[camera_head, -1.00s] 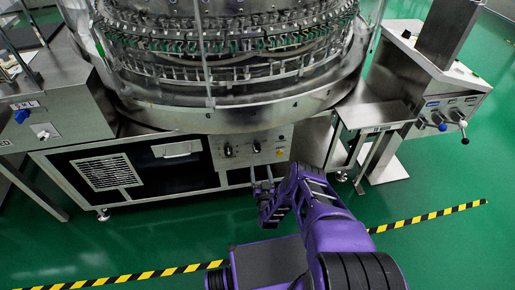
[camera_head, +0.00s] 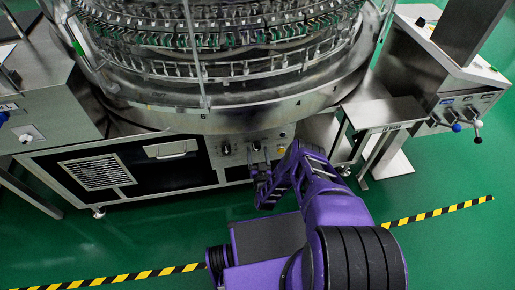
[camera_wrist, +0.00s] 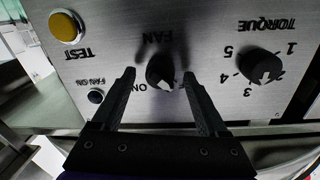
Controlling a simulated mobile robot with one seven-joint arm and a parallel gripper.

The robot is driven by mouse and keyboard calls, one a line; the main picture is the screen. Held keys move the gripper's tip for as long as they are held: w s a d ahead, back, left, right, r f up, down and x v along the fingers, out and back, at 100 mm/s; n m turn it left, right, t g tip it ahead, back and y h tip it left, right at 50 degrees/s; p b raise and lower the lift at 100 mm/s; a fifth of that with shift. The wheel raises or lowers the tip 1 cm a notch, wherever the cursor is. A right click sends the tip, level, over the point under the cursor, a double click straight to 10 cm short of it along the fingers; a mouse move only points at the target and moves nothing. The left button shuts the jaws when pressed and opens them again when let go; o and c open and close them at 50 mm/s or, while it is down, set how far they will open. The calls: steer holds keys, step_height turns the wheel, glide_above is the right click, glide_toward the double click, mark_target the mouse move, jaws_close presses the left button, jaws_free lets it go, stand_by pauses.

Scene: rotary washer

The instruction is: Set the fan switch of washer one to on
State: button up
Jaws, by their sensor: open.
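The fan switch (camera_wrist: 160,70) is a black rotary knob on a brushed metal panel, with the label FAN upside down in the wrist view. A white mark shows at its lower edge, with an ON label partly seen to its left. I cannot tell its exact setting. My gripper (camera_wrist: 159,75) is open, with one finger left and one finger right of the knob. Whether the fingers touch it is unclear. In the head view my gripper (camera_head: 262,178) is in front of the panel (camera_head: 241,157), below the fan knob (camera_head: 256,146).
A TORQUE knob (camera_wrist: 260,66) sits right of the fan switch. A yellow TEST button (camera_wrist: 65,26) and a small dark FAN ON button or lamp (camera_wrist: 96,96) sit left. A metal side stand (camera_head: 385,113) is right of the panel.

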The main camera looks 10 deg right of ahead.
steer(key=shift+c, duration=0.4)
jaws_close()
